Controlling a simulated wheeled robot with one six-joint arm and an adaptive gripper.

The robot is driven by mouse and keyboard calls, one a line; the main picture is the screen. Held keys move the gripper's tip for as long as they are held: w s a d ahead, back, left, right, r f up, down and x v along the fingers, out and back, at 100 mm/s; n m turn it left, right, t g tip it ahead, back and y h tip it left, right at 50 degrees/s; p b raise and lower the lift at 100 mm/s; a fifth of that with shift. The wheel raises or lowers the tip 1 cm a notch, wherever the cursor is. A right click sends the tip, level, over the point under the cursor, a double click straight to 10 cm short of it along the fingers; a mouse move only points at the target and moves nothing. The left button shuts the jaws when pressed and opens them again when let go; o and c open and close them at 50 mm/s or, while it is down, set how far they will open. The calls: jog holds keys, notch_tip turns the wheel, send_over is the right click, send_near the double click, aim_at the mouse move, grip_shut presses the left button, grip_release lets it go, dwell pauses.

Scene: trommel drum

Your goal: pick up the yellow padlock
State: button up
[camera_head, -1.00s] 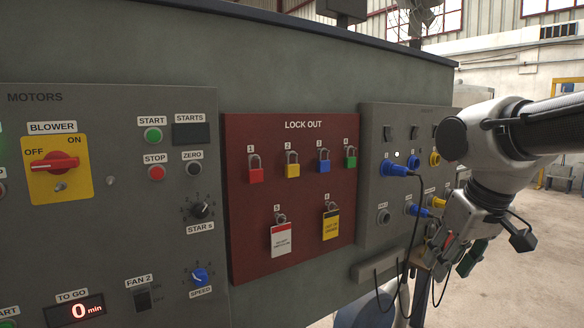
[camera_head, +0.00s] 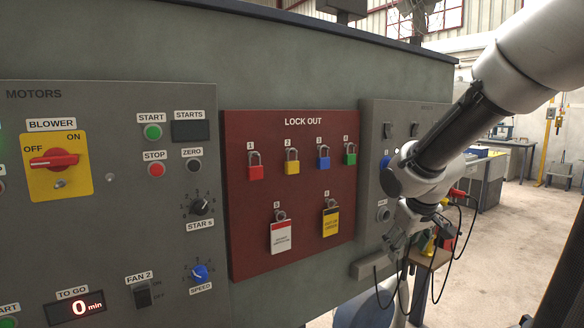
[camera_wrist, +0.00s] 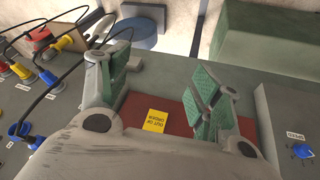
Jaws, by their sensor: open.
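The yellow padlock (camera_head: 292,167) hangs on hook 2 in the top row of the red LOCK OUT board (camera_head: 240,220). A red padlock (camera_head: 255,171) hangs to its left, and blue (camera_head: 323,161) and green (camera_head: 350,157) padlocks hang to its right. My gripper (camera_head: 397,243) is to the right of the board, in front of the socket panel, well apart from the yellow padlock. In the wrist view my gripper (camera_wrist: 165,98) has its green-padded fingers spread with nothing between them. The yellow padlock cannot be made out there.
A yellow out-of-order tag (camera_head: 331,222) and a red-and-white tag (camera_head: 281,237) hang on the board's lower row. The tag also shows in the wrist view (camera_wrist: 155,121). Cables hang by the socket panel (camera_head: 376,125) at the right. The motors panel (camera_head: 110,230) stands left.

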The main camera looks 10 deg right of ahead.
jog(key=w+a+n+t+y, duration=0.2)
jog(key=w+a+t, duration=0.2)
jog(key=w, duration=0.7)
jog(key=n+t+y, duration=0.3)
jog(key=t+y, duration=0.2)
jog(key=y, duration=0.4)
send_near(294, 163)
jog(key=w+f, duration=0.1)
jog(key=w, duration=0.1)
jog(key=x, duration=0.8)
jog(key=shift+s+a+r, duration=0.25)
jog(key=shift+a+r, duration=0.05)
jog(key=shift+a, duration=0.1)
jog(key=shift+c, duration=0.3)
jog(key=c, duration=1.1)
jog(key=shift+r, duration=0.1)
